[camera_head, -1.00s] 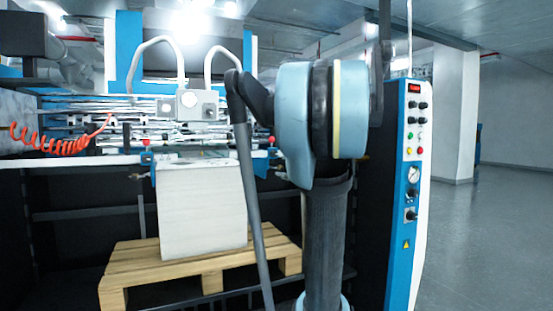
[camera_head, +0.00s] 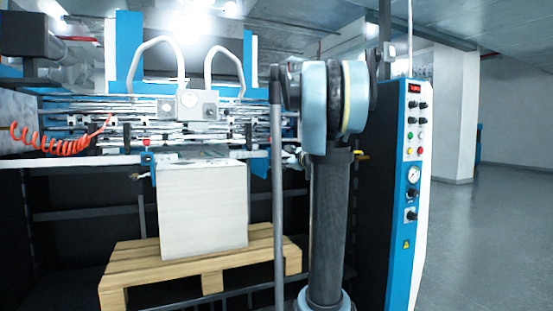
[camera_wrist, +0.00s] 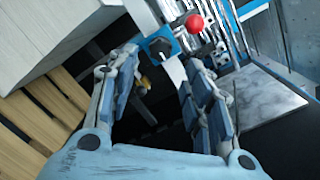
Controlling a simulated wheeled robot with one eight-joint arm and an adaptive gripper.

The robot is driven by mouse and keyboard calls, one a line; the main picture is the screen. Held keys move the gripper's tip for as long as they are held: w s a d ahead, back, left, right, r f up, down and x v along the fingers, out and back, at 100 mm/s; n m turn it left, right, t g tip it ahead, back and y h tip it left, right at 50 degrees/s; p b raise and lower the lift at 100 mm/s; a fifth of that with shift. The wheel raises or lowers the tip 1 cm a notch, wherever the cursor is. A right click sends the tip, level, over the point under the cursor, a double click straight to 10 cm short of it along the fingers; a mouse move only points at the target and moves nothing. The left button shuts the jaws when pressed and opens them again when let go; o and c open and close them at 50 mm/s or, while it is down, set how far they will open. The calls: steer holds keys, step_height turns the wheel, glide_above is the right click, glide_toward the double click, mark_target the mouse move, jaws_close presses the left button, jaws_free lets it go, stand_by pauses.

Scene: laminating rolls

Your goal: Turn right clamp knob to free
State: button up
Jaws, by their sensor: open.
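In the wrist view a black clamp knob (camera_wrist: 158,46) sits on a blue bracket (camera_wrist: 170,36) at the rail, just beyond my fingertips. My gripper (camera_wrist: 162,68) is open, with one finger on each side of the picture's middle and a gap between them. The knob lies ahead of that gap, and I see no contact with it. Its pointer direction is too small to read. In the head view a blue bracket (camera_head: 259,172) shows right of the stack; my arm covers the area beside it, and I cannot make out the knob there.
A white stack (camera_head: 203,205) stands on a wooden pallet (camera_head: 190,268), close to my left finger in the wrist view. A blue control panel (camera_head: 402,200) stands right of my arm; open floor lies beyond.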

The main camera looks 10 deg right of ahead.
mark_target(276, 154)
steer(key=x, duration=0.8)
steer(key=shift+c, duration=0.6)
steer(key=c, duration=1)
